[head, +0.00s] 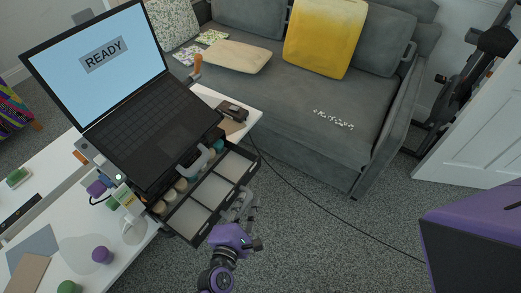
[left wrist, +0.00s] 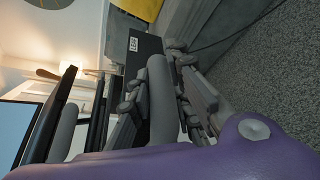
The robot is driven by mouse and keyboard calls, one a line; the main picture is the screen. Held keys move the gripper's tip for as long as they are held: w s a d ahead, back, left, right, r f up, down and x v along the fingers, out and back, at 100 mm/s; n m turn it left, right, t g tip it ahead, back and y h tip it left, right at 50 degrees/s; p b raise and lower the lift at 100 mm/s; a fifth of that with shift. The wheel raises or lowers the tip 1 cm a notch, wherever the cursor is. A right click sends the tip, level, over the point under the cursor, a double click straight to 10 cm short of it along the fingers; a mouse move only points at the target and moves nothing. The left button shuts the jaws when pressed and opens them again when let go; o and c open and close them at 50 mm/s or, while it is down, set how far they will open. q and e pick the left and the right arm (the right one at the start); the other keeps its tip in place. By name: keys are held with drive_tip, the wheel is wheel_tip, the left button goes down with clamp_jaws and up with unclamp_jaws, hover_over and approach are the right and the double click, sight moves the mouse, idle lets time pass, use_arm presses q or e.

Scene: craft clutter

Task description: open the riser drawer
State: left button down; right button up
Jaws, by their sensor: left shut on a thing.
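The black riser drawer (head: 222,206) stands pulled out from under the laptop in the head view. It shows pale empty-looking compartments in front and several round items in the row behind. My left gripper (head: 243,204) is at the drawer's front, shut on its grey handle. In the left wrist view the fingers (left wrist: 160,105) close around the grey bar handle (left wrist: 160,75), beside the black drawer front (left wrist: 143,54) with a small white label. My right gripper is not in view.
An open laptop (head: 150,120) reading READY sits above the drawer. The white desk (head: 40,205) holds purple and green items. A grey sofa (head: 300,100) with a yellow cushion (head: 325,35) stands behind. A black cable (head: 320,210) crosses the otherwise clear carpet.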

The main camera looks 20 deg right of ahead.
use_arm(q)
drive_tip(key=shift+w+d+r, duration=0.1)
drive_tip(key=shift+w+r, duration=0.05)
drive_tip(key=shift+r, duration=0.2)
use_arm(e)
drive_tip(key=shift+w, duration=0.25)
use_arm(q)
drive_tip(key=c, duration=1.8)
unclamp_jaws()
drive_tip(key=shift+o, duration=0.2)
drive_tip(key=shift+f, duration=0.1)
drive_tip(key=shift+s, duration=0.2)
drive_tip(key=shift+s+a, duration=0.15)
drive_tip(key=shift+a, duration=0.05)
drive_tip(key=v, duration=1.1)
drive_tip(key=shift+s, duration=0.2)
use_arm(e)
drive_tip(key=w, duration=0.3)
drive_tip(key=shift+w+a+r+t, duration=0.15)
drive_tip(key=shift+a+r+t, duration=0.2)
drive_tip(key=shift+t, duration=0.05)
use_arm(q)
drive_tip(key=shift+a, duration=0.1)
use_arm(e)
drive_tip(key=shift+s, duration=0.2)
